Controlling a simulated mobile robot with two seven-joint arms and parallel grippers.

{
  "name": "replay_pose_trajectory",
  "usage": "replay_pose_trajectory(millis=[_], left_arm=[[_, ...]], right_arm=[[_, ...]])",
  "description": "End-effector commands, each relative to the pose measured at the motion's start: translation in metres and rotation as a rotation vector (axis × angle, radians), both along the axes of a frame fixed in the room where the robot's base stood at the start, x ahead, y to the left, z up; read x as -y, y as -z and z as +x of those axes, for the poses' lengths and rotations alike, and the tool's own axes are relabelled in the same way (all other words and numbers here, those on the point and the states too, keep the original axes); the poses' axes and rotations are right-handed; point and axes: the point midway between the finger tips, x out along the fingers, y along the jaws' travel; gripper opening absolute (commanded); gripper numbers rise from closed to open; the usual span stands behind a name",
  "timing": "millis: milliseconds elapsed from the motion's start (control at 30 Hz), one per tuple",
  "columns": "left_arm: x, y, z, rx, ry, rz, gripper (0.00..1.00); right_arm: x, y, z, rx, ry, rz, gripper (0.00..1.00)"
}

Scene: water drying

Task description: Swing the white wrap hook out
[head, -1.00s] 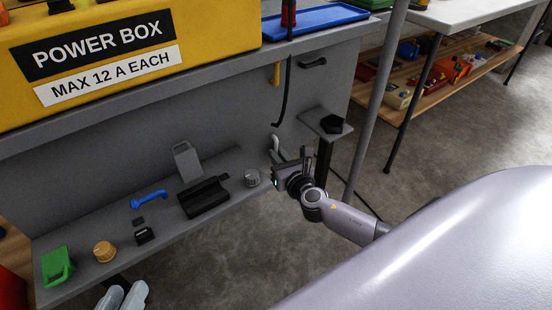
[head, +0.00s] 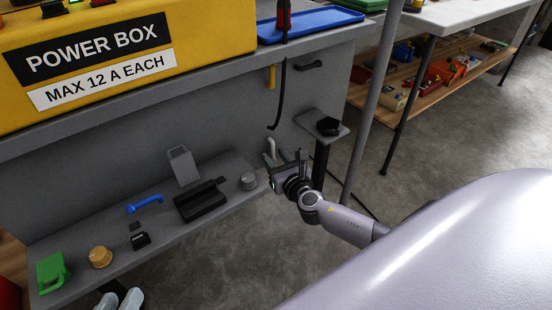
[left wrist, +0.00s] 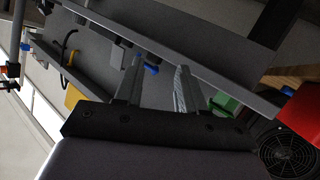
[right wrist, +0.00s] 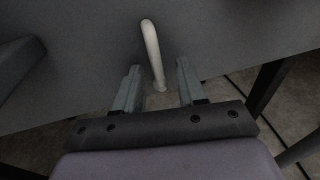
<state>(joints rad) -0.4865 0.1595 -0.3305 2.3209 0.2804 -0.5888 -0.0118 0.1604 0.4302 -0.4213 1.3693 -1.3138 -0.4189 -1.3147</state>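The white wrap hook (head: 271,148) is on the grey panel under the bench top. In the right wrist view the hook (right wrist: 151,45) is a thin, rounded white bar on the panel, its lower end between my right fingertips. My right gripper (head: 286,160) is open at the hook; in its wrist view the fingers (right wrist: 159,68) stand apart on both sides of the bar, with no clear contact.
The lower shelf (head: 85,262) carries a green part (head: 52,272), a tan knob (head: 100,257), a black tray (head: 200,200), a blue handle (head: 145,203) and a grey knob (head: 249,181). A small post-mounted plate (head: 318,121) and a grey pole (head: 372,105) stand right of the hook.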

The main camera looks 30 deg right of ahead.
Motion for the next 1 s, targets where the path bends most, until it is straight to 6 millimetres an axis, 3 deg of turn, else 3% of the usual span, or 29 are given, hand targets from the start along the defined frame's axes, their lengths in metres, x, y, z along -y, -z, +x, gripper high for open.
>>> replay_pose_trajectory(millis=[167,633,1000], left_arm=[[0.001,-0.002,0.000,-0.005,0.002,-0.004,0.40],[0.008,-0.006,0.004,-0.053,0.009,-0.030,0.40],[0.003,0.000,-0.001,-0.065,0.000,-0.012,0.40]], right_arm=[[-0.001,0.000,-0.005,-0.003,-0.001,0.001,0.40],[-0.007,-0.007,-0.063,-0.001,0.000,-0.002,0.40],[-0.008,-0.007,-0.071,0.000,0.000,0.000,0.40]])
